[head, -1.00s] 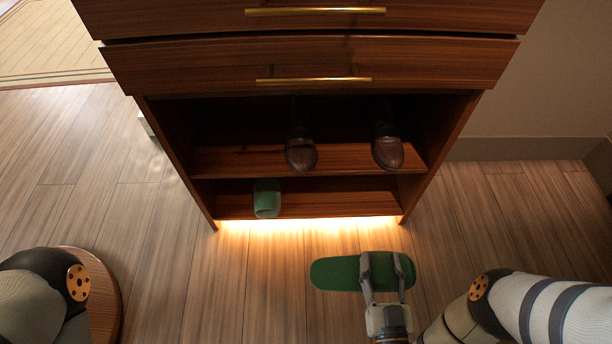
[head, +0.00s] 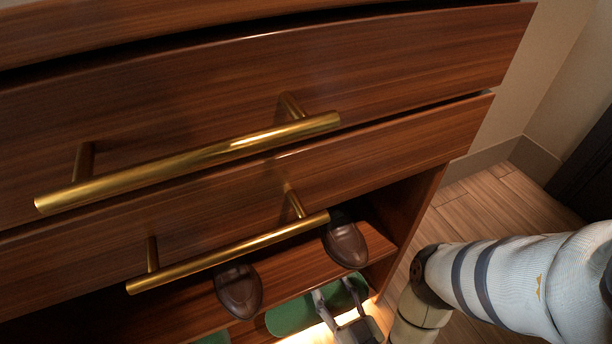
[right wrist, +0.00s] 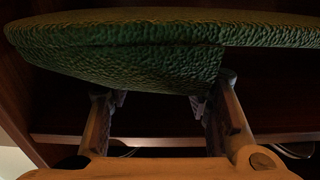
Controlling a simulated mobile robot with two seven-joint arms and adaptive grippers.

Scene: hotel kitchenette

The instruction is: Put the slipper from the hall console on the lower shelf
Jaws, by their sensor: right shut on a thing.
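My right gripper (head: 338,300) is shut on a green slipper (head: 290,317) at the low opening of the wooden console. The slipper lies across the jaws, below the shelf with the shoes in the head view. In the right wrist view the slipper (right wrist: 140,60) spans the top, with the two fingers against its underside and dark wood behind it. I cannot tell how far inside the opening it is, or whether it touches the lower shelf. A second green slipper (head: 214,339) shows only partly at the bottom edge of the head view. My left gripper is out of view.
Brown shoes, one on the left (head: 239,290) and one on the right (head: 345,244), stand on the upper shelf (head: 379,245). Two drawers with brass handles (head: 190,165) overhang the opening. The console's right side panel (head: 412,212) is near my right arm. Floor (head: 480,205) is clear at right.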

